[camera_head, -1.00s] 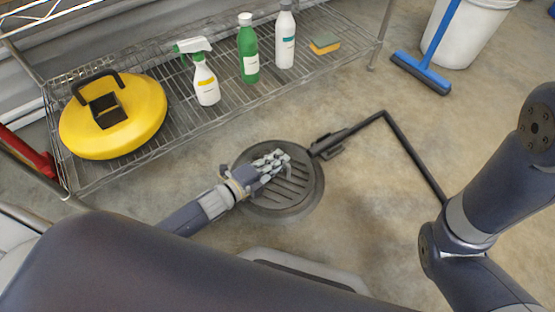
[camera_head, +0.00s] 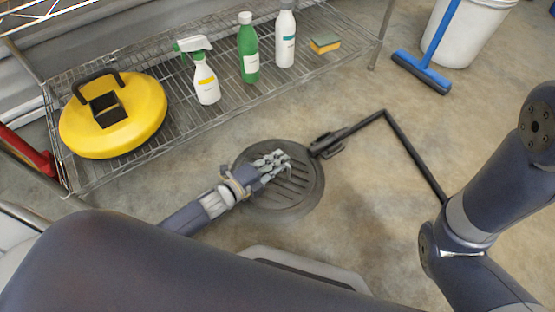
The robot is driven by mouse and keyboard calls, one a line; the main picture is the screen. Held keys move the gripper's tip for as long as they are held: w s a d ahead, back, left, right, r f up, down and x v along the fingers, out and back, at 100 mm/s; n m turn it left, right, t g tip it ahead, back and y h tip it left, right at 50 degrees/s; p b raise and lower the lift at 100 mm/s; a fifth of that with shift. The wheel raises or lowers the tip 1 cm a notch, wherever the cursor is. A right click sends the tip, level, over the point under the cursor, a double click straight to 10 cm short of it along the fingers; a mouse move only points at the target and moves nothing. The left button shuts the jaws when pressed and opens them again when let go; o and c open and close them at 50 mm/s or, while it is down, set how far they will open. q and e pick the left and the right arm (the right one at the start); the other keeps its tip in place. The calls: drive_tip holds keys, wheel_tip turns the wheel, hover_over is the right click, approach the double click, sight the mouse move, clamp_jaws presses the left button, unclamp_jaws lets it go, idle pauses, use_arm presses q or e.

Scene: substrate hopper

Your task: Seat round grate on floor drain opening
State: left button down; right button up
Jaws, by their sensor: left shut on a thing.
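The round dark grate (camera_head: 293,187) has parallel slots and lies at floor level in the middle of the head view, over the drain. A dark round rim (camera_head: 291,216) shows around its near edge. The drain opening itself is hidden under the grate. I cannot tell whether the grate sits fully flush. My left gripper (camera_head: 272,166) reaches in from the lower left, with its fingers shut on the grate near its middle. My right gripper is not in view; only part of my right arm shows at the right.
A wire shelf (camera_head: 190,135) at the upper left holds a yellow disc-shaped thing (camera_head: 146,120), a spray bottle (camera_head: 206,83), a green bottle (camera_head: 248,52), a white bottle (camera_head: 285,42) and a sponge (camera_head: 325,42). A blue squeegee (camera_head: 425,70) leans near a white bucket (camera_head: 470,35). A bent black rod (camera_head: 356,127) lies beside the grate.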

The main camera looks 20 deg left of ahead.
use_arm(q)
drive_tip(key=shift+w+f, duration=0.1)
idle(0.6)
drive_tip(key=shift+f, duration=0.35)
drive_tip(key=c, duration=1.7)
unclamp_jaws()
drive_tip(key=shift+o, duration=0.3)
drive_tip(key=shift+f, duration=0.1)
drive_tip(key=shift+f, duration=0.15)
drive_tip(key=v, duration=1.2)
